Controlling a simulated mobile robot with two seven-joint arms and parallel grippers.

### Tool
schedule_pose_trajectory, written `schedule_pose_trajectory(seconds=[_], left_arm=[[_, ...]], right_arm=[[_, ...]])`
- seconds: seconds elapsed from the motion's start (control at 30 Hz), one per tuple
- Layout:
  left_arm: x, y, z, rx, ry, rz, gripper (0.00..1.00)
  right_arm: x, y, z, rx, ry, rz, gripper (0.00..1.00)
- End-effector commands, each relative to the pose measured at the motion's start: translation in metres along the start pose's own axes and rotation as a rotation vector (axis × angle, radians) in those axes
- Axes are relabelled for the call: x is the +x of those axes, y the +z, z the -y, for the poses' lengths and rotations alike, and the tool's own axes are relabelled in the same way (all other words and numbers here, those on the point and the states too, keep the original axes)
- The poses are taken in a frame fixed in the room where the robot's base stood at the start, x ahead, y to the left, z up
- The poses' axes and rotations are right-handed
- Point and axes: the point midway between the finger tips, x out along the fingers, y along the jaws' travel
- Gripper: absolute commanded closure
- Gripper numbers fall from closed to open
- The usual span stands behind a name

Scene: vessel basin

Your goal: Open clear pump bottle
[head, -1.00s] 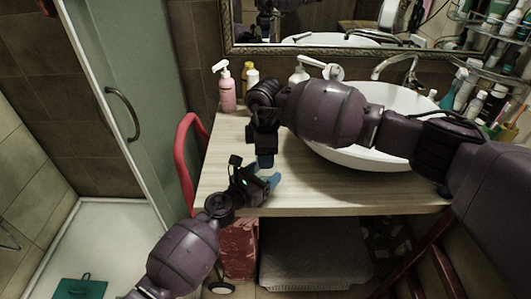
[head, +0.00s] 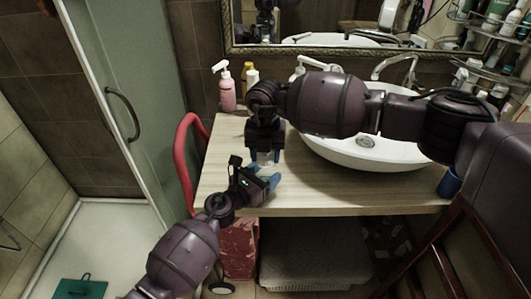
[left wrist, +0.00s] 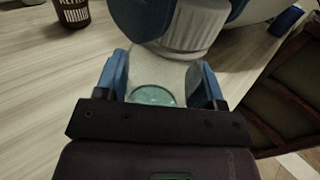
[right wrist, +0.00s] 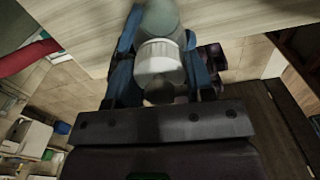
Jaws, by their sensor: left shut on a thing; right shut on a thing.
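The clear pump bottle (left wrist: 155,96) holds some green liquid at its bottom and has a white ribbed cap (left wrist: 188,36). My left gripper (head: 266,181) is shut around the bottle's body over the counter's front part. My right gripper (head: 265,156) comes from above and is shut on the cap, which also shows between its fingers in the right wrist view (right wrist: 160,60). In the head view the grippers hide most of the bottle. I cannot tell whether the cap is loose on the neck.
A pink pump bottle (head: 227,93) stands at the back left of the wooden counter (head: 225,185). The white basin (head: 345,152) lies to the right, partly behind my right arm. A blue cup (head: 449,182) is near the right front edge. A red chair (head: 186,165) stands left.

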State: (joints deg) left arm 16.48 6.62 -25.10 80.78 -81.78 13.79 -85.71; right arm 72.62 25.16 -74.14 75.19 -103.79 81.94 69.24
Motion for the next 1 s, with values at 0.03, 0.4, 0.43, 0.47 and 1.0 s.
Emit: schedule_pose_trajectory(seconds=[0.03, 0.4, 0.43, 0.47, 1.0], left_arm=[[-0.0002, -0.0008, 0.0003, 0.0, -0.001, -0.001, 1.0], [-0.0002, -0.0009, 0.0004, 0.0, -0.001, -0.002, 1.0], [-0.0002, -0.0009, 0.0004, 0.0, -0.001, -0.002, 1.0], [-0.0002, -0.0009, 0.0004, 0.0, -0.001, -0.002, 1.0], [-0.0002, -0.001, 0.0004, 0.0, -0.001, -0.002, 1.0]], right_arm=[[-0.0011, 0.0005, -0.0001, -0.065, 0.0, 0.002, 0.8], [-0.0014, 0.0001, -0.0005, -0.603, 0.0, 0.002, 0.8], [-0.0014, 0.0001, -0.0005, -0.646, 0.0, 0.002, 0.8], [-0.0015, 0.0001, -0.0006, -0.69, 0.0, 0.002, 0.8], [-0.0018, -0.0004, -0.0008, -1.469, 0.002, 0.003, 0.8]])
